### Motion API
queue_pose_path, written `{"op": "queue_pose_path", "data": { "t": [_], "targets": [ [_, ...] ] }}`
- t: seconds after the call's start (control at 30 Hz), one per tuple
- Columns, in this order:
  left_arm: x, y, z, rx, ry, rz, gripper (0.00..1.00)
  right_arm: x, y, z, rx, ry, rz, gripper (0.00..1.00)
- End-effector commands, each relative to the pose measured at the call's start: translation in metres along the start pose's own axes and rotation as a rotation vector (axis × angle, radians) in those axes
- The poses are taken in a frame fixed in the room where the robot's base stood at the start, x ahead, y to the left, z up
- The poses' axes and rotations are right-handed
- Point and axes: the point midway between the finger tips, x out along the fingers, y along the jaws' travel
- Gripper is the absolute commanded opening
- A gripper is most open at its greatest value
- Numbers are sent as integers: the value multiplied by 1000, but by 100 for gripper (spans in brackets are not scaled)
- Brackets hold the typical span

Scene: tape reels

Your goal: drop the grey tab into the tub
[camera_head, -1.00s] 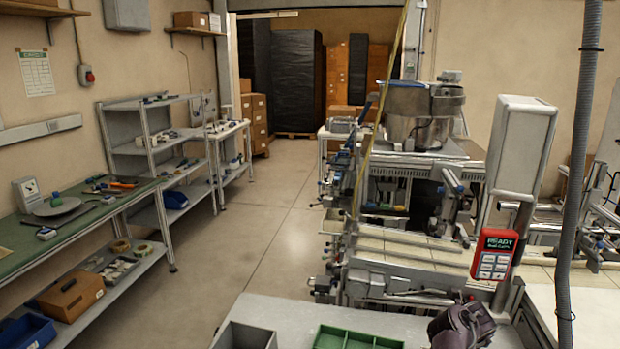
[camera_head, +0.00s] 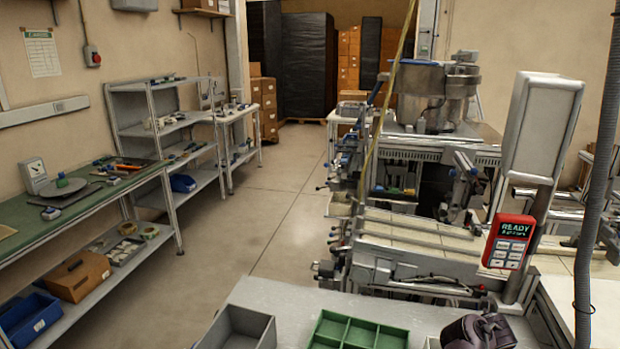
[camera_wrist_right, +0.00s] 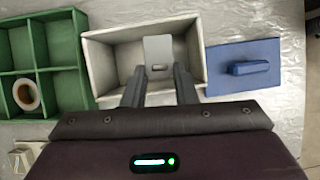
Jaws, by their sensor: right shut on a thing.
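In the right wrist view my right gripper (camera_wrist_right: 159,68) is shut on the grey tab (camera_wrist_right: 158,48), a flat light-grey plate with a small slot near its lower end. The tab is between the fingertips and overlaps the opening of the tub (camera_wrist_right: 98,62), an open grey box. Its height above the tub floor is hard to tell. In the head view the tub (camera_head: 270,333) shows at the bottom edge, partly cut off, and the tab is not visible. A dark purple part of my right arm is at the bottom right there. My left gripper is not in view.
A green divided tray (camera_wrist_right: 88,20) stands beside the tub, with a pale ring (camera_wrist_right: 27,94) in one compartment. A blue plate with a handle (camera_wrist_right: 250,68) lies on the tub's other side. In the head view a red handset (camera_head: 508,243) hangs by the machine.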

Motion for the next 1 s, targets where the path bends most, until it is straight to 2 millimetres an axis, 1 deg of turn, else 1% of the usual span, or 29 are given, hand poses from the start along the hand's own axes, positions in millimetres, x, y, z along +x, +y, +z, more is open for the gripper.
{"op": "queue_pose_path", "data": {
  "t": [0.23, 0.27, 0.4, 0.43, 0.67, 0.77, 0.87, 1.0],
  "targets": [
    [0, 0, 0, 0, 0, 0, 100, 0, 0, 0, 0, 0, 0, 0],
    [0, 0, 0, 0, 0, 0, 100, 0, 0, 0, 0, 0, 0, 30],
    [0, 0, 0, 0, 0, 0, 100, 0, 0, 0, 0, 0, 0, 48],
    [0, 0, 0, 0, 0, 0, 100, 0, 0, 0, 0, 0, 0, 51],
    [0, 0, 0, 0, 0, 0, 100, 0, 0, 0, 0, 0, 0, 51],
    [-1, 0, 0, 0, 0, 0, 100, -4, 0, 1, 1, -1, -1, 51],
    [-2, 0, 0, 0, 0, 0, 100, -15, -1, 1, 2, -2, -3, 51],
    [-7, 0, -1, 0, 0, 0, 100, -40, -1, 2, 1, -3, -2, 51]
  ]
}}
